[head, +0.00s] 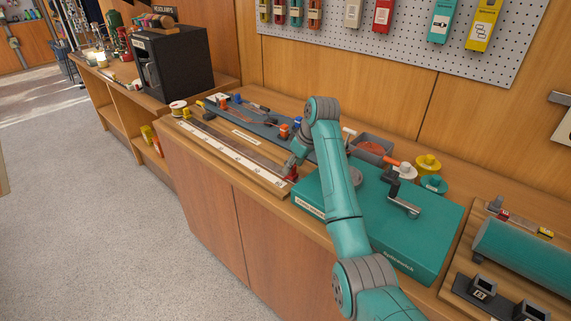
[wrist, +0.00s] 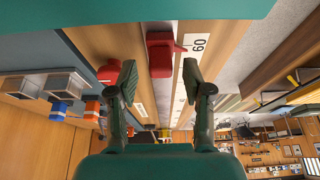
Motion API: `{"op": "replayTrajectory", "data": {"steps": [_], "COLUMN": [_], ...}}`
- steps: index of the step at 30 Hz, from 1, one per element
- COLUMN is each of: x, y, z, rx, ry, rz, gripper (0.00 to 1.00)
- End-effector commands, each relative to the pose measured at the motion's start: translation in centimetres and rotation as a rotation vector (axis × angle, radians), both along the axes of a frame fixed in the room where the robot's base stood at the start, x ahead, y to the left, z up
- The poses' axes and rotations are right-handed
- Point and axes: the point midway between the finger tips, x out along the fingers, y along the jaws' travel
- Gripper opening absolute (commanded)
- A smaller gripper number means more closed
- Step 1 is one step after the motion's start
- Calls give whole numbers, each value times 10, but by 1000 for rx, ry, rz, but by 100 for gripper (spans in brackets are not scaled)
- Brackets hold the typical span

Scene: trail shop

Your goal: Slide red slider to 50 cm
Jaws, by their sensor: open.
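The red slider (wrist: 160,55) sits on a long rail in the wrist view, its pointer beside a white scale strip near the label "60" (wrist: 198,43). In the head view the slider (head: 291,173) shows at the near right end of the rail (head: 222,139), partly hidden by my gripper. The white scale (head: 215,146) runs along the rail. My gripper (wrist: 160,80) is open, with one finger on each side of the slider in the wrist view. I see gaps between the slider and both fingers; I cannot tell the depth between them.
A teal case (head: 400,235) stands right of the rail, close to my arm. A dark tool mat (head: 250,117) lies behind the rail, with a grey bin (head: 370,148) near it. A black cabinet (head: 175,62) stands beyond the far end. The rail's length looks clear.

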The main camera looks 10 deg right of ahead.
Motion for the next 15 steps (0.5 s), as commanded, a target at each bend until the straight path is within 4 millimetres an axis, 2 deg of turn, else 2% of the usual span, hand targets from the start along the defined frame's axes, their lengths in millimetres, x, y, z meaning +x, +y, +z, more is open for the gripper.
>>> {"op": "replayTrajectory", "data": {"steps": [6,14,15], "x": [-2,-2,-2], "y": [-3,-3,-3], "z": [-12,-13,-12], "rx": [0,0,0], "ry": [0,0,0], "rz": [1,1,1], "gripper": [50,50,42]}}
